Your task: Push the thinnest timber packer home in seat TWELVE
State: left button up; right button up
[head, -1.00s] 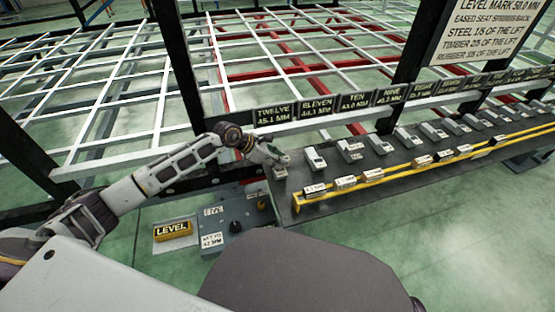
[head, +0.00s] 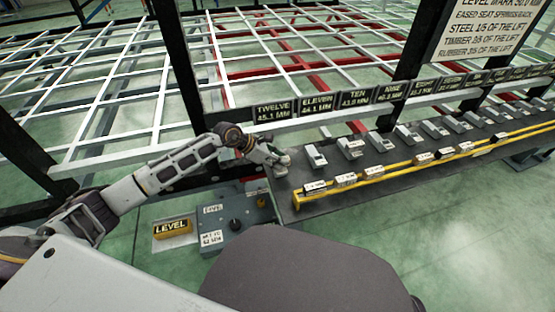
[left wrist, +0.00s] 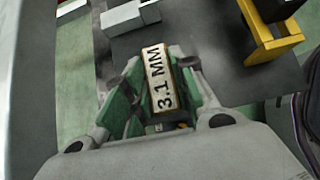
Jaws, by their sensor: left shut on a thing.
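My left gripper (head: 281,163) is at the near-left end of the dark bench, below the sign TWELVE (head: 272,112). In the left wrist view its green-padded fingers (left wrist: 155,85) are shut on a small packer (left wrist: 158,78) with a pale face marked 3.1 MM and brownish edges. The gripper largely hides the seat under that sign in the head view. I cannot tell whether the packer touches the seat. My right gripper is not in view.
Several grey seat blocks (head: 314,157) run along the bench (head: 330,172) to the right. A yellow rail (head: 330,193) with labelled packers (head: 346,179) edges the near side. A control box (head: 236,226) and a yellow LEVEL sign (head: 172,228) sit at lower left.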

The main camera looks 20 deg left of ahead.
pick_arm(q)
jog(key=shift+f, duration=0.2)
jog(key=o, duration=1.1)
jog(key=shift+a+r, duration=0.1)
jog(key=v, duration=1.1)
jog(key=shift+s+a+r, duration=0.2)
jog(key=shift+s+r, duration=0.05)
dwell(0.6)
